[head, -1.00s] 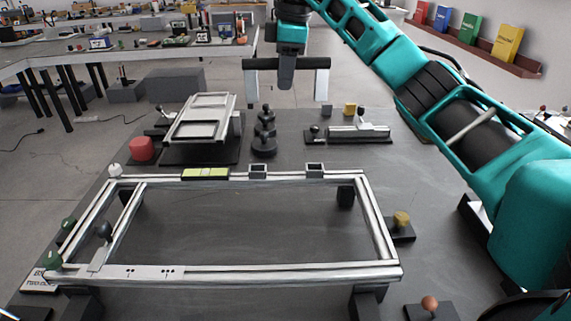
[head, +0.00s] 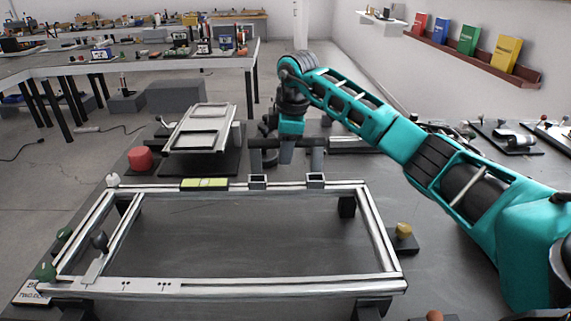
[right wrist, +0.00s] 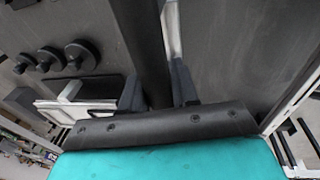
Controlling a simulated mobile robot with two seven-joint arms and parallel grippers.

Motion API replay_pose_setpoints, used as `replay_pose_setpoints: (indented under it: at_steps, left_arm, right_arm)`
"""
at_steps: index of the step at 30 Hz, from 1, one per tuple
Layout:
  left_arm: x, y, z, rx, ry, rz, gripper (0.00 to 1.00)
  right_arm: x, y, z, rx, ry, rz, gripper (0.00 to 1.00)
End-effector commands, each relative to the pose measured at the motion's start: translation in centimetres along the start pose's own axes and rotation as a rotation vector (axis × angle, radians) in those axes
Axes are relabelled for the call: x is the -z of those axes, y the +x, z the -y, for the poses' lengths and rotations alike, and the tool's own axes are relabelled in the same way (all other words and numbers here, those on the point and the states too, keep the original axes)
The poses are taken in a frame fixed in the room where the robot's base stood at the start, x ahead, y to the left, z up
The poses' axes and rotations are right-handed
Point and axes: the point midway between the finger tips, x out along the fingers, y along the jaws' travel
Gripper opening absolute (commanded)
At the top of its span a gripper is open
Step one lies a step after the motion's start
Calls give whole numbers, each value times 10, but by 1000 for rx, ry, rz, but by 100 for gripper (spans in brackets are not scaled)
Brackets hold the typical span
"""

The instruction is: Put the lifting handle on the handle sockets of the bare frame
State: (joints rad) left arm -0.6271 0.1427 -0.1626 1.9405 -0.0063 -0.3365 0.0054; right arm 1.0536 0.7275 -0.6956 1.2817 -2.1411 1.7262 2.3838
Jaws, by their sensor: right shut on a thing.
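The lifting handle (head: 268,142) is a dark bar with a grey leg at each end. In the head view its legs reach down to the two handle sockets (head: 257,181) on the far rail of the bare frame (head: 270,287). I cannot tell whether the leg ends are inside the sockets or just above or behind them. My right gripper (head: 286,155) is shut on the middle of the bar. In the right wrist view the fingers (right wrist: 158,88) stand on both sides of the dark bar (right wrist: 142,35). My left gripper is not in view.
A yellow-green level (head: 204,184) lies on the far rail, left of the sockets. Dark knobbed pieces (right wrist: 82,55) stand nearby. The frame's inside is mostly clear.

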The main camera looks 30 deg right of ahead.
Motion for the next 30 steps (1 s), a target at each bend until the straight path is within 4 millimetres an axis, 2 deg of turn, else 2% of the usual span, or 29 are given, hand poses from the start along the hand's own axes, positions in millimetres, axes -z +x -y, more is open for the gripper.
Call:
replay_pose_setpoints:
  at_steps: [9,19,20,27,30]
  left_arm:
    - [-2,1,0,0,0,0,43]
    - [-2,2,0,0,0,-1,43]
    - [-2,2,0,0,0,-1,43]
    - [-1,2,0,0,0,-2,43]
    - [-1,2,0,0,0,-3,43]
  right_arm:
    - [-4,38,6,0,0,-1,0]
    - [-4,41,6,-1,0,-1,0]
    - [-5,42,7,1,0,1,30]
    - [-5,42,7,1,0,1,53]
    - [-5,42,7,1,0,1,55]
